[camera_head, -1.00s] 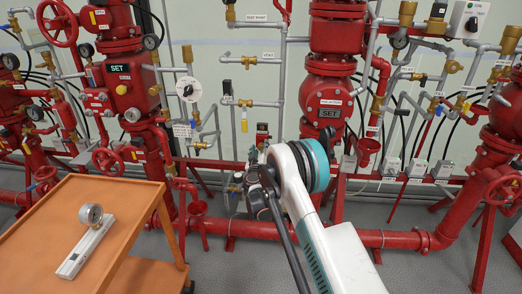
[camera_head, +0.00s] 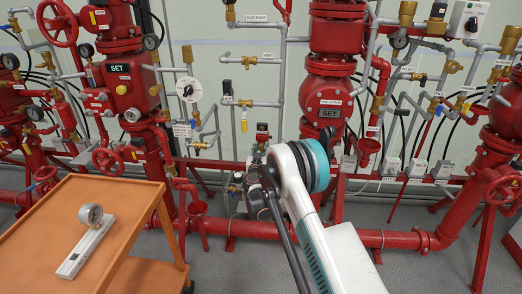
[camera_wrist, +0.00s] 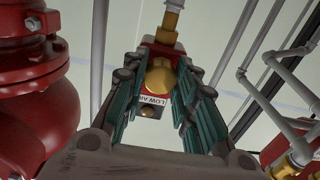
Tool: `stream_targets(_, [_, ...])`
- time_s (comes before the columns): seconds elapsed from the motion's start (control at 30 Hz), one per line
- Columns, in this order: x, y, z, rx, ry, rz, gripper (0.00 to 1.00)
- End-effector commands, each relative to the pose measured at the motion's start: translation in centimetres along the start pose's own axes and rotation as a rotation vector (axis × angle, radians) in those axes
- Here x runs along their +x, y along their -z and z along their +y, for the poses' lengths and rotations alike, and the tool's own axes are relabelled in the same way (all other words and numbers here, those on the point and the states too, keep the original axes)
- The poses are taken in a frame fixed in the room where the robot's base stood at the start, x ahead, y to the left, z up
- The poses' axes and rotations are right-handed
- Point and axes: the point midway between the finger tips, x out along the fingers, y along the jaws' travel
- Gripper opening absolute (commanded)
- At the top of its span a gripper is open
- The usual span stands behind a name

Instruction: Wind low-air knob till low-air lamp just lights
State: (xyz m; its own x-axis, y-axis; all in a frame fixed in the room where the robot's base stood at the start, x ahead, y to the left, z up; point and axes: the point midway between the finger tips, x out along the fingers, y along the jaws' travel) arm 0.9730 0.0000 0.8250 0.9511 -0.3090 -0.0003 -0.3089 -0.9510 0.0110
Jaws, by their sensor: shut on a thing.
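The brass low-air knob (camera_wrist: 160,80) shows in the middle of the wrist view, on the front of a small red box (camera_wrist: 149,52). My gripper (camera_wrist: 163,72) has its teal, ribbed fingers on both sides of the knob and is shut on it. A white label (camera_wrist: 152,99) reading "LOW AI…" is partly hidden by the fingers. In the head view my arm hides the knob and most of my gripper.
Red valve risers (camera_head: 330,95) and grey pipes surround the work spot. In the wrist view a red flanged valve body (camera_wrist: 35,100) is close on the left, and thin pipes (camera_wrist: 270,105) are on the right. An orange cart (camera_head: 125,215) carrying a gauge (camera_head: 91,215) stands at left.

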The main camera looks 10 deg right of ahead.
Motion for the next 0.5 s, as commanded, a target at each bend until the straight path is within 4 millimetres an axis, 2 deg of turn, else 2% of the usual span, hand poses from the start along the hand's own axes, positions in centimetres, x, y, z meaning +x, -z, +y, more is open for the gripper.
stream_targets(0.07, [0.0,-0.01,-0.01,0.11,0.0,0.0,0.04])
stream_targets(0.1, [0.0,-0.01,-0.01,0.131,0.0,0.0,0.31])
stream_targets(0.17, [0.0,-0.01,-0.01,0.125,0.0,0.0,0.45])
stream_targets(0.5, [-0.12,-0.01,-0.02,0.122,0.0,0.0,0.46])
